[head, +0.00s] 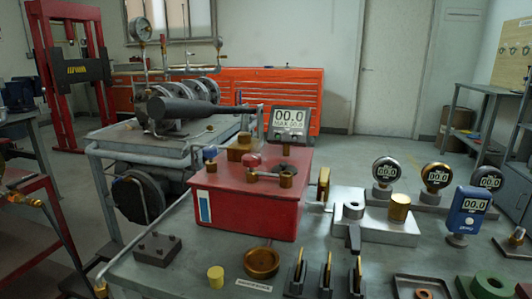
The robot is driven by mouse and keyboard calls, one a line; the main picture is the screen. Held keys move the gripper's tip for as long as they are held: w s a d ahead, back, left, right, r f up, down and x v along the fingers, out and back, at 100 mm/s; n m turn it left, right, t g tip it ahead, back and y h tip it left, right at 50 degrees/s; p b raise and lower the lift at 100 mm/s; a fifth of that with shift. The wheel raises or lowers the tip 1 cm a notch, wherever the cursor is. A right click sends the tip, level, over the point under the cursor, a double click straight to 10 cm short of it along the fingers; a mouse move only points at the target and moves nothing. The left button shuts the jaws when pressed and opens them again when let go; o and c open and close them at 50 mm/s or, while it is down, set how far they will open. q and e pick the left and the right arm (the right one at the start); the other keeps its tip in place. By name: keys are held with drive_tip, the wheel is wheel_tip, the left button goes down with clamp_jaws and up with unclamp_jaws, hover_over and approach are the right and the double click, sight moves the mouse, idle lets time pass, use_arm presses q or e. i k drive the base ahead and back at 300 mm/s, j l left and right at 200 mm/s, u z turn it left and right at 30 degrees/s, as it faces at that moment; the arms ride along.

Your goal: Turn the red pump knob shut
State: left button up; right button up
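The pump is a red box (245,212) standing on the grey workbench in the middle of the head view. A small red knob (251,160) sits on its top, near the back, in front of a brass block (240,147). I cannot tell from its look how far it is turned. A small blue-topped fitting (210,153) stands on the box's left side. A horizontal lever or bar with a brass end (287,177) lies at the front of the top. A digital gauge (290,120) above the box reads 00.0.
To the right stand a metal block with a brass cylinder (399,207), several round gauges and a blue gauge (469,212). A dark block (158,249), a brass cup (261,262) and upright slotted holders line the front. A grey machine (180,110) stands behind left.

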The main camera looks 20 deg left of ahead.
sight(251, 161)
drive_tip(key=i+l+u, duration=0.1)
drive_tip(key=l, duration=0.2)
drive_tip(key=i+l, duration=0.2)
drive_tip(key=i+l+u, duration=0.15)
drive_tip(key=l, duration=0.25)
drive_tip(key=i+l+u, duration=0.1)
drive_tip(key=l, duration=0.2)
